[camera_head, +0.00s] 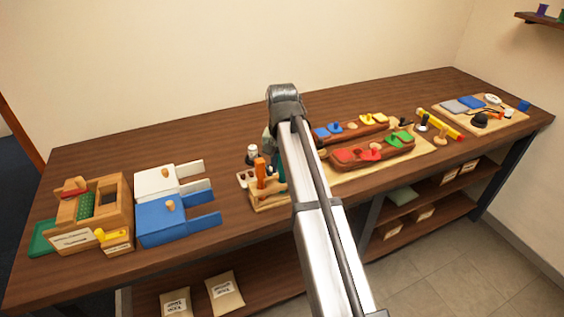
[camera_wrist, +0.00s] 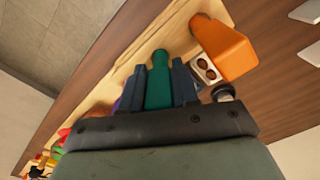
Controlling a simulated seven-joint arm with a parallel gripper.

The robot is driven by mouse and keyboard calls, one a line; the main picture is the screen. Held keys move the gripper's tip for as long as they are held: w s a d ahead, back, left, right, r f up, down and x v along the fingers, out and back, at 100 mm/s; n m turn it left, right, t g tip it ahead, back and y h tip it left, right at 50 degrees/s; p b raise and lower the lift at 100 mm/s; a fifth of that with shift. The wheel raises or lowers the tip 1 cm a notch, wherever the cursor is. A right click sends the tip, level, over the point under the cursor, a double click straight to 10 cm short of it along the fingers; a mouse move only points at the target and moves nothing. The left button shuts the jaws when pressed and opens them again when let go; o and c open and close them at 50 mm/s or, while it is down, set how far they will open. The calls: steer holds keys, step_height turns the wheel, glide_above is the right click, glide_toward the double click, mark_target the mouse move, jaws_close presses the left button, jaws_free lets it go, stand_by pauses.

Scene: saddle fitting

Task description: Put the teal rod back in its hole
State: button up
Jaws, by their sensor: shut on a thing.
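The teal rod (camera_wrist: 158,82) stands between the two dark fingers of my gripper (camera_wrist: 158,70) in the wrist view, which are shut on it. In the head view a thin part of the teal rod (camera_head: 281,168) shows beside my arm, over the right part of the wooden block (camera_head: 270,204). My arm covers much of that area. The block's pale wood also shows around the rod's far end in the wrist view. I cannot tell whether the rod's end is in a hole or above it.
An orange handle (camera_head: 260,170) stands in the block, close left of the teal rod. A white-topped piece (camera_head: 252,152) stands behind it. Blue and white boxes (camera_head: 165,222) are to the left. A board with colored pieces (camera_head: 374,153) lies right of my arm.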

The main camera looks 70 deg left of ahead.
steer(key=shift+f, duration=0.15)
steer(key=o, duration=0.9)
steer(key=shift+o, duration=0.2)
step_height(320, 180, up, 14)
steer(key=shift+f, duration=0.1)
